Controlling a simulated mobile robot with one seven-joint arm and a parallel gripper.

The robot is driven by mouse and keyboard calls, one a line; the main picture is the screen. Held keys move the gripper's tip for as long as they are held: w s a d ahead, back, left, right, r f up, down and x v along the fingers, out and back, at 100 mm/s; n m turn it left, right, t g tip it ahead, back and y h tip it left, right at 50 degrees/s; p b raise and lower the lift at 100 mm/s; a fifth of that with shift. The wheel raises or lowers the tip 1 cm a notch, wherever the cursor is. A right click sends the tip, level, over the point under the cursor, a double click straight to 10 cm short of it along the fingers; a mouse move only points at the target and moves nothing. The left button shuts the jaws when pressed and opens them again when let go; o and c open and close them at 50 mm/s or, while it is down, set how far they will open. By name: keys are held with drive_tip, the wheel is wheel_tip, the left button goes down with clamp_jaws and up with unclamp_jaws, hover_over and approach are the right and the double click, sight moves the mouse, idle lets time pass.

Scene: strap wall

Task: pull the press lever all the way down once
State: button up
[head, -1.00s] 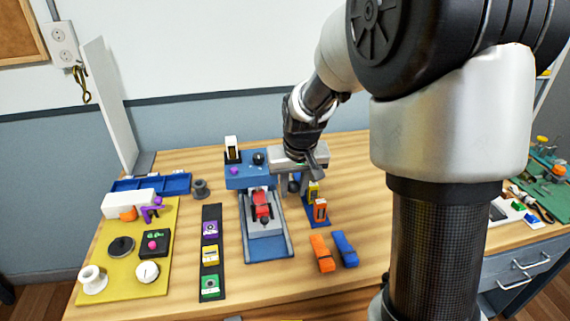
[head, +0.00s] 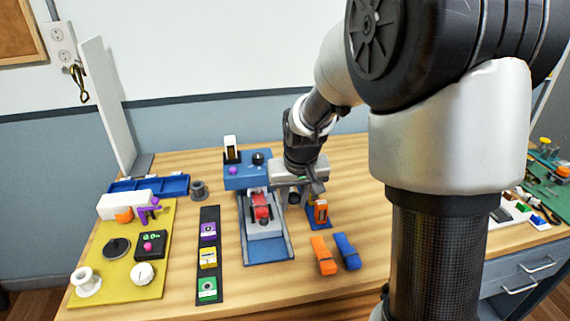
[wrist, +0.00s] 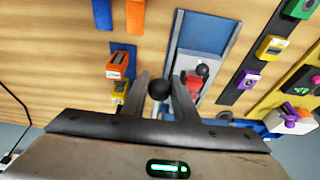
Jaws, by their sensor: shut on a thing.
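The blue press (head: 272,250) stands mid-bench, with a red piece (head: 261,206) on its grey bed. The press lever ends in a round black knob (wrist: 159,89), which sits between my gripper's two fingers in the wrist view. My gripper (wrist: 160,97) is shut on this knob. In the head view my gripper (head: 316,184) is at the right side of the press head, low and tilted. The lever's bar is mostly hidden behind my gripper.
Loose orange (head: 323,256) and blue (head: 347,251) blocks lie in front. A black strip (head: 209,255) with coloured modules and a yellow mat (head: 115,275) are left.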

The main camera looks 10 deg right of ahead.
drive_tip(key=shift+f, duration=0.6)
drive_tip(key=shift+s+b+x, duration=0.25)
drive_tip(key=shift+b+x, duration=0.9)
drive_tip(key=shift+x, duration=0.1)
drive_tip(key=shift+f, duration=0.15)
drive_tip(key=shift+b+x, duration=0.8)
drive_tip(key=shift+x, duration=0.3)
